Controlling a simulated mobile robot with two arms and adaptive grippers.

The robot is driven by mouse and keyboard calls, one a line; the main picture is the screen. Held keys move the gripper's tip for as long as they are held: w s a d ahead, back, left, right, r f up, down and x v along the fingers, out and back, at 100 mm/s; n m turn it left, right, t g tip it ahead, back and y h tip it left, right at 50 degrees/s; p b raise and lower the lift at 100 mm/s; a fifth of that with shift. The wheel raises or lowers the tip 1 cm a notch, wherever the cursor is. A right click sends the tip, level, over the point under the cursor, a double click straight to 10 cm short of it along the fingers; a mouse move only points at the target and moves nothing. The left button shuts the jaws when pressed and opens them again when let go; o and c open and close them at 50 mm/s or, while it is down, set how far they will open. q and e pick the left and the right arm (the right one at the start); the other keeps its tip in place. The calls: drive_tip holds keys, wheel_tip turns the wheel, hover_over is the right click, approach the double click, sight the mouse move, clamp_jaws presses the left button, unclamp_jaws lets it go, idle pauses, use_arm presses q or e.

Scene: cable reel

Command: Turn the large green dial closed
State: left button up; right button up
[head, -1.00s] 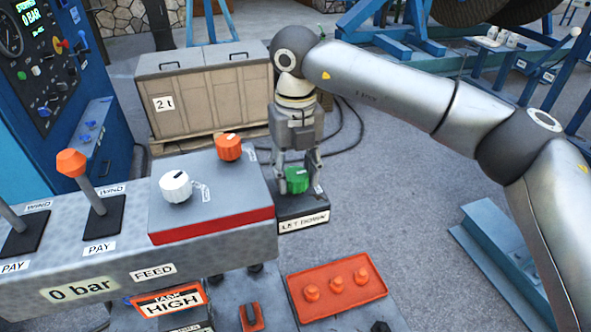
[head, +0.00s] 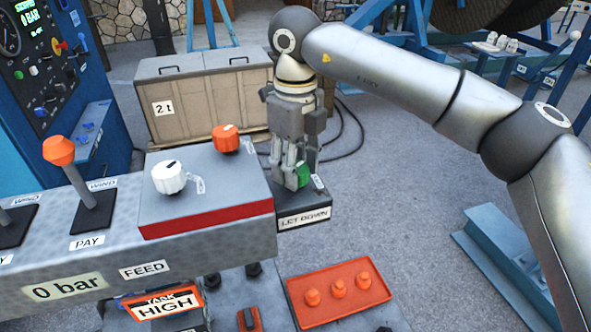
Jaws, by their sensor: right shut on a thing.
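The large green dial (head: 304,174) sits on a small grey box labelled "LET DOWN" (head: 304,218), at the right end of the console. My right gripper (head: 296,172) points down over the dial, with its fingers around it. The fingers and hand hide most of the dial; only a green part shows at their right side. The gripper is shut on the dial. My left gripper is not in view.
A white dial (head: 169,178) and an orange dial (head: 226,138) stand on the raised grey and red box just left. An orange-topped lever (head: 60,152) rises further left. A red tray (head: 338,295) with orange knobs lies in front.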

drive_tip(key=n+b, duration=0.1)
drive_tip(key=n, duration=0.4)
drive_tip(key=shift+n, duration=0.3)
drive_tip(key=n, duration=0.5)
drive_tip(key=shift+r, duration=0.1)
drive_tip(key=shift+n, duration=0.4)
drive_tip(key=o, duration=1)
drive_tip(key=shift+o, duration=0.2)
wheel_tip(320, 180, up, 12)
